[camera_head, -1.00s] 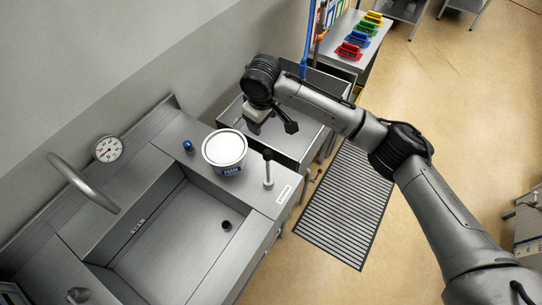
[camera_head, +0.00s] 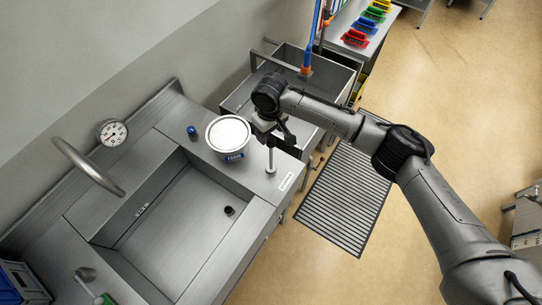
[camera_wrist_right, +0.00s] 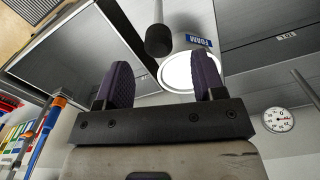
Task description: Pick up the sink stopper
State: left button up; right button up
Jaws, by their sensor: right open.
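A steel post with a dark knob (camera_head: 270,143) stands upright on the counter ledge beside the sink; it looks like the sink stopper, though I cannot be certain. A small dark round piece (camera_head: 229,210) lies on the sink floor; I cannot tell whether it is the drain or a plug. My right gripper (camera_head: 284,138) is beside the post's top, partly hiding it. In the right wrist view, the open, empty right gripper (camera_wrist_right: 162,66) has two dark pads, with the dark knob (camera_wrist_right: 158,40) beyond them. My left gripper is not in view.
A white-lidded foam tub (camera_head: 228,134) stands close left of the post. A blue knob (camera_head: 192,131), a gauge (camera_head: 112,132) and a curved spout (camera_head: 88,166) are near the wall. The sink (camera_head: 190,240) is mostly clear. A second basin (camera_head: 240,100) lies behind; a blue crate (camera_head: 22,282) is lower left.

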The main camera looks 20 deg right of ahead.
aim_at(271, 139)
jog(key=shift+d+f+p, duration=0.1)
jog(key=shift+f+p, duration=0.5)
jog(key=shift+f, duration=2)
jog(key=c, duration=1)
